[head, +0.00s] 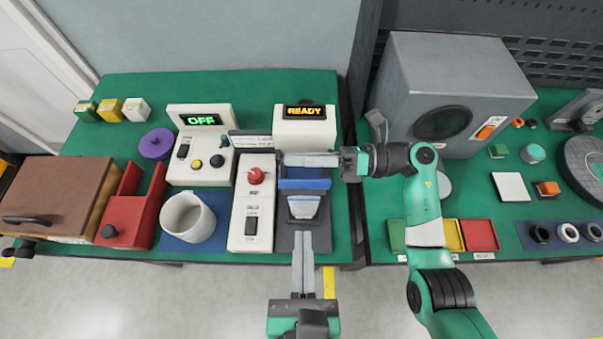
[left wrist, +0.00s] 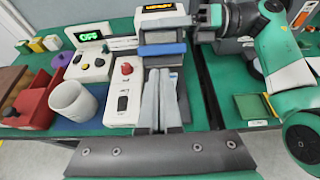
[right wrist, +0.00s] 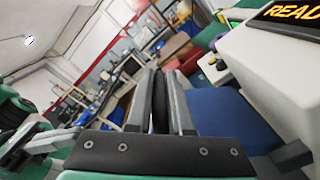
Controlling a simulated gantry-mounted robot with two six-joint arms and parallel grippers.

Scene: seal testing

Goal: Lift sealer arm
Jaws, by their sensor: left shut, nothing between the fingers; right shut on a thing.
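The sealer has a white housing (head: 305,130) with an amber READY display. Its sealer arm, a bar with a blue face (head: 303,184), lies across the front of the housing; the blue face also shows in the left wrist view (left wrist: 162,50). My right gripper (head: 285,159) reaches in from the right and is shut on the sealer arm; its fingers hide the grip point. In the right wrist view a dark part shows between the fingers (right wrist: 160,85). A pale pouch (head: 303,207) lies just below the bar. My left gripper (head: 303,236) is shut and empty, pointing at the pouch from the front.
A white control box (head: 256,200) with a red knob stands left of the sealer. A grey mug (head: 187,217), a panel reading OFF (head: 200,145) and a red holder (head: 133,213) are further left. A large grey machine (head: 450,90) stands at the right, across a gap between tables.

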